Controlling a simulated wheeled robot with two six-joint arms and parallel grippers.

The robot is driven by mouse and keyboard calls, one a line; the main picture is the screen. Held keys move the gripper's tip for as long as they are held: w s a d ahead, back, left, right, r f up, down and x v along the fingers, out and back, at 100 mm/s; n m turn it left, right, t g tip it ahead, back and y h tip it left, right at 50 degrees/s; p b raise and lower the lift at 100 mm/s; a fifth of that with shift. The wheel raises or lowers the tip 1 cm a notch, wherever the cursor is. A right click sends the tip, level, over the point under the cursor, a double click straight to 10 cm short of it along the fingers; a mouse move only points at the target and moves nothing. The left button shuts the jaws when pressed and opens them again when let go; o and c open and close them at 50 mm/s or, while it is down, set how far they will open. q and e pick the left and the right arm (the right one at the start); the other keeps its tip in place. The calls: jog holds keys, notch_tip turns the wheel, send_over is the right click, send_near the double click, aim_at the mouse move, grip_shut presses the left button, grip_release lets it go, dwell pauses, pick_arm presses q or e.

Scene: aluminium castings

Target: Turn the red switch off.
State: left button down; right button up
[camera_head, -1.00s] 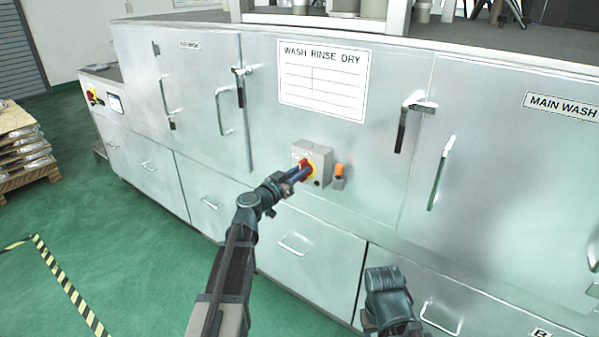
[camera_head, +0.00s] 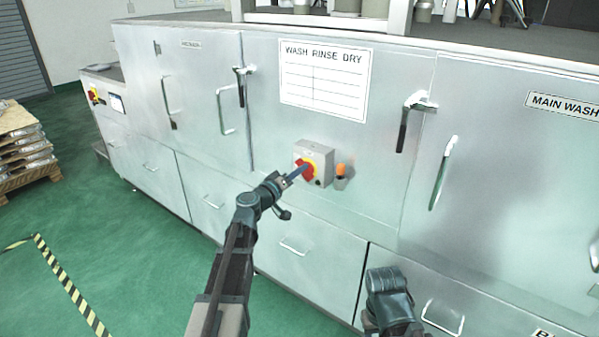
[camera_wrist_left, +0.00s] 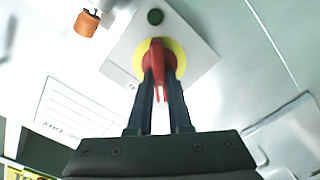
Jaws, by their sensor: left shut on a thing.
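The red switch (camera_head: 306,170) is a rotary handle on a yellow disc, set on a grey box on the metal cabinet front. It also shows in the left wrist view (camera_wrist_left: 157,56), where the yellow disc surrounds it. My left gripper (camera_head: 298,174) reaches up to the box from below left. In the left wrist view its two dark fingers (camera_wrist_left: 159,90) stand on either side of the red handle and are shut on it. My right arm shows at the lower right of the head view, low in front of the cabinet; its fingertips cannot be made out.
An orange part (camera_head: 341,170) sticks out just right of the switch box. Door handles (camera_head: 405,125) project from the cabinet. A pallet with stacked castings (camera_head: 22,150) stands at the far left.

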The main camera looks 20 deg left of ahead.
pick_arm(q)
jog(key=shift+a+f+n+b, duration=0.1)
jog(key=shift+f+n+b, duration=0.1)
jog(key=shift+n, duration=1.9)
jog(key=shift+a+f+n+b, duration=0.1)
jog(key=shift+f+n, duration=0.05)
jog(key=shift+n, duration=2.25)
jog(key=c, duration=0.8)
grip_release()
jog(key=shift+c, duration=0.2)
jog(key=v, duration=1.3)
jog(key=shift+s, duration=0.4)
